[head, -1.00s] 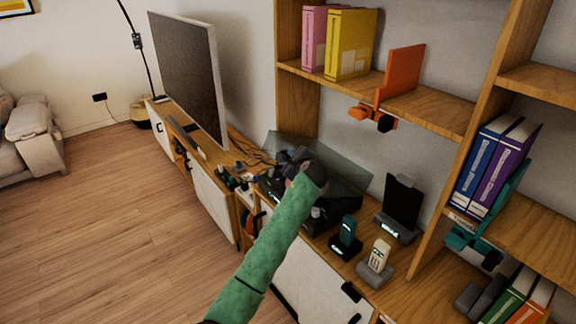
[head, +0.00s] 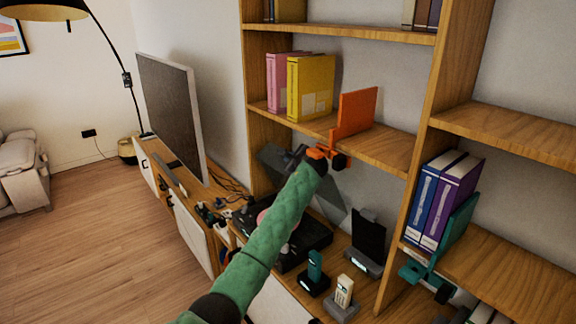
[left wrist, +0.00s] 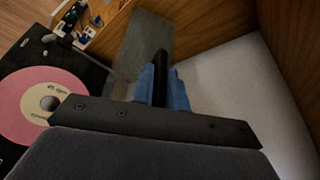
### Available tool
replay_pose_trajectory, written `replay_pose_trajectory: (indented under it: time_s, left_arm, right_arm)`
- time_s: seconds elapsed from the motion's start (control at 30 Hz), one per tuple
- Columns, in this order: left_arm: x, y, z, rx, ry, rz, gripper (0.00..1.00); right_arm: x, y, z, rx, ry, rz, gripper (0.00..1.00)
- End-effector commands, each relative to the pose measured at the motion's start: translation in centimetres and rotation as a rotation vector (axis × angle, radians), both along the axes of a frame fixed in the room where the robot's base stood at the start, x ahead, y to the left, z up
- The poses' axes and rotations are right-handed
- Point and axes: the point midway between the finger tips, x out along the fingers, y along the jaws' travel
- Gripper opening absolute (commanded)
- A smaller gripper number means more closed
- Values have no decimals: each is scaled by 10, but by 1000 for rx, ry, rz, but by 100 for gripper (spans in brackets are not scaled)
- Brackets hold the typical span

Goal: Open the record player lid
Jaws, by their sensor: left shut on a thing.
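The record player (head: 312,240) sits on the low wooden cabinet, partly behind my green left arm. Its smoky see-through lid (head: 333,208) stands steeply raised at the back, also showing as a grey pane in the left wrist view (left wrist: 146,45). A pink-labelled record (left wrist: 28,103) lies uncovered on the black deck. My left gripper (head: 293,155) is at the raised lid's upper edge. In the left wrist view, its blue fingertips (left wrist: 162,88) are shut on a dark part of the lid. My right gripper is not in view.
An orange bookend (head: 356,112) and yellow binders (head: 311,88) stand on the shelf close above my left gripper. A cordless phone (head: 314,268), a pale handset (head: 344,290) and a black docked device (head: 368,240) stand right of the player. A television (head: 170,110) is left.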

Motion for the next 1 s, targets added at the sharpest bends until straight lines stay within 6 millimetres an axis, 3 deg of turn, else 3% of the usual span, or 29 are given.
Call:
replay_pose_trajectory:
  time_s: [0.53,0.57,0.67,1.0]
  left_arm:
    - [4,-5,2,0,0,-3,0]
    - [4,-5,1,0,0,-3,16]
    - [4,-4,2,-1,0,-3,36]
    - [3,-4,2,0,0,-1,36]
  right_arm:
    - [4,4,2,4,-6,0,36]
    - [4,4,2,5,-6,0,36]
    - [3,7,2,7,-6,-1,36]
    - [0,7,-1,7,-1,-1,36]
